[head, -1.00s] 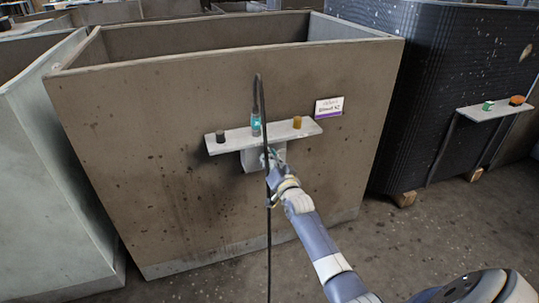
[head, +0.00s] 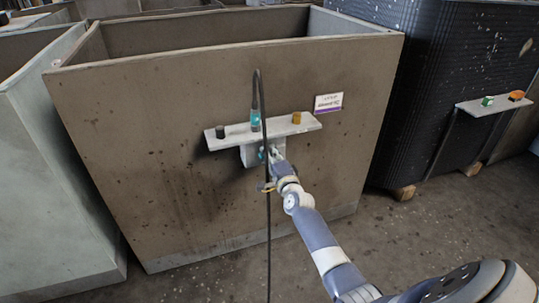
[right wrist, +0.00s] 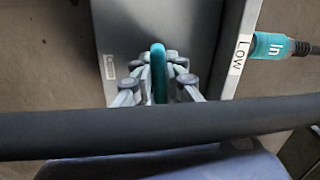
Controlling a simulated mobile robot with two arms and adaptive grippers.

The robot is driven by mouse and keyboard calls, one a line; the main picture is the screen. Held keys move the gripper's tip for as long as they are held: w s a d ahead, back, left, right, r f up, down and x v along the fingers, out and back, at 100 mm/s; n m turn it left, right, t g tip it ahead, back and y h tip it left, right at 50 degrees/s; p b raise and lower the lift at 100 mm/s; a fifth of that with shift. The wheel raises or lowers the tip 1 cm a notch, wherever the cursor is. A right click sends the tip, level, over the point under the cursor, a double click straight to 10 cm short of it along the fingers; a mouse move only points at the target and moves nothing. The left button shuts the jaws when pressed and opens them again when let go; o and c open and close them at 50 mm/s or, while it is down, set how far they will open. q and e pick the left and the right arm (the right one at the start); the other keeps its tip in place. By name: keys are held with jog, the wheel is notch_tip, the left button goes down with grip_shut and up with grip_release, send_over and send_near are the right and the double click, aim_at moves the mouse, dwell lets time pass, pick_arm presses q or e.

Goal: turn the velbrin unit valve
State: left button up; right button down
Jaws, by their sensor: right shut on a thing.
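A small grey box (head: 249,156) is fixed under a pale shelf (head: 240,138) on the brown bin's front. In the right wrist view, a teal valve handle (right wrist: 158,62) stands out from a grey face (right wrist: 125,25). My right gripper (head: 270,157) is at the box, largely hidden in the head view. In the right wrist view its fingers (right wrist: 158,88) are closed on both sides of the teal handle. A "LOW" label (right wrist: 240,54) is at the panel edge, beside a teal connector marked "In" (right wrist: 270,46). My left gripper is not in view.
A dark hose (head: 268,215) hangs before the box, near my right wrist, and crosses the wrist view (right wrist: 60,134). A black knob (head: 220,132) and an amber knob (head: 296,118) stand on the shelf. A sign (head: 328,103) is to the right. Another small shelf (head: 497,106) stands far right.

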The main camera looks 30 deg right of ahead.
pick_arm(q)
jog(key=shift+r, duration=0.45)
pick_arm(e)
jog(key=shift+f+m, duration=0.1)
jog(key=shift+m, duration=0.5)
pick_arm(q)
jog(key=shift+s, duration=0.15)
pick_arm(e)
jog(key=c, duration=1.7)
grip_release()
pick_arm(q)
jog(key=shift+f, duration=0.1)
pick_arm(e)
jog(key=shift+o, duration=0.2)
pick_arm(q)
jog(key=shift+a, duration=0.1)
pick_arm(e)
jog(key=v, duration=1.2)
